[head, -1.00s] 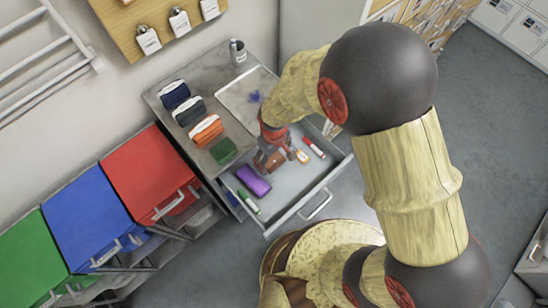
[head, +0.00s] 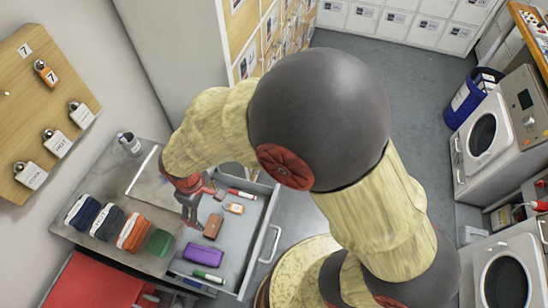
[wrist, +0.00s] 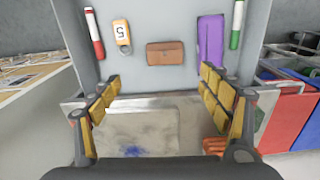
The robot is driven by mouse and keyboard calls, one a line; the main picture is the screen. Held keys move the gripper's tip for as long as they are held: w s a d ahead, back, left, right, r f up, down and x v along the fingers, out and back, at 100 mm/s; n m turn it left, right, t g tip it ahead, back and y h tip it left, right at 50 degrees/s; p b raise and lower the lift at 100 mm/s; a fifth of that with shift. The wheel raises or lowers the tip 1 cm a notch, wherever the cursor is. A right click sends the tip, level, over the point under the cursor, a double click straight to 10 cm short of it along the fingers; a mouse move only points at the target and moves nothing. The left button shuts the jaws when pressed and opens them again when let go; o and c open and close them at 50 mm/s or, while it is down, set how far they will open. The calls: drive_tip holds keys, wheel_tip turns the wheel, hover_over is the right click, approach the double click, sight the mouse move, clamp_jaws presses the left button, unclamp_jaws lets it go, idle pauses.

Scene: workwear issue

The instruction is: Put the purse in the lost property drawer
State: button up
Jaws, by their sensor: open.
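The brown purse (head: 213,226) lies flat in the open drawer (head: 231,262), between a purple case and an orange tag. The wrist view shows the purse (wrist: 165,53) ahead of the fingers and clear of them. My gripper (head: 204,203) is open and empty, above the counter's edge beside the drawer. The wrist view shows its two yellow-padded fingers (wrist: 160,84) spread wide with nothing between them. No label on the drawer can be read.
The drawer also holds the purple case (head: 203,254), a green marker (head: 209,277), a red marker (head: 242,194) and the orange tag (head: 234,208). Folded cloths, a tray (head: 145,178) and a cup (head: 129,144) stand on the counter. Washing machines (head: 488,135) stand at right.

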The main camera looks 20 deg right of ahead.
drive_tip(key=d+r+m+t, duration=0.1)
drive_tip(key=d+r+m, duration=0.1)
drive_tip(key=d+r, duration=0.6)
drive_tip(key=d+r+m+t, duration=0.25)
drive_tip(key=d+r, duration=0.25)
drive_tip(key=r, duration=0.5)
drive_tip(key=s+d+r+m+t, duration=0.2)
drive_tip(key=s+d+r+m, duration=0.3)
drive_tip(key=s+d+r, duration=0.3)
drive_tip(key=d+r, duration=0.1)
drive_tip(key=d, duration=0.1)
drive_tip(key=shift+s+d, duration=0.35)
drive_tip(key=shift+d, duration=0.05)
drive_tip(key=shift+f, duration=0.15)
